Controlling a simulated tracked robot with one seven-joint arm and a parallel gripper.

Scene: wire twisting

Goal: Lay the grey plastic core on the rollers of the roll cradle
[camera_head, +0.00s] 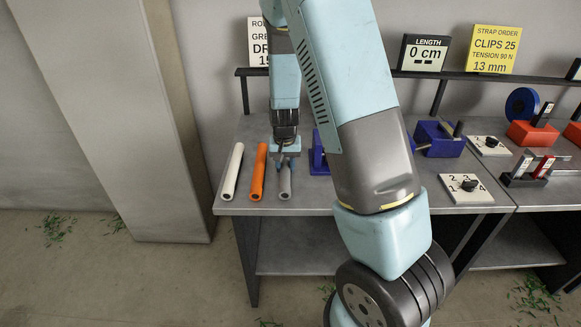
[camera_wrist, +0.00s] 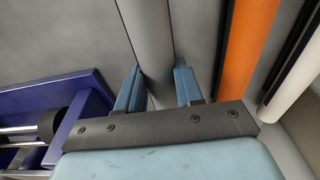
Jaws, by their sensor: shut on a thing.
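The grey plastic core (camera_head: 285,186) lies on the bench to the right of the orange core, its near end toward the bench's front edge. My gripper (camera_head: 287,163) is over it, fingers pointing down. In the wrist view the grey core (camera_wrist: 149,35) runs between the two blue fingers (camera_wrist: 160,86), and the gripper is shut on it. The core seems to be at bench level; I cannot tell whether it is lifted. The blue roll cradle (camera_head: 318,158) is just right of my gripper, partly hidden by my arm. In the wrist view the cradle (camera_wrist: 55,100) shows metal rollers (camera_wrist: 20,139) at left.
An orange core (camera_head: 258,172) and a white core (camera_head: 232,172) lie left of the grey one. A white dial plate (camera_head: 466,187) sits to the right of my arm. Another blue device (camera_head: 437,139) stands behind it. The bench's left edge is close to the white core.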

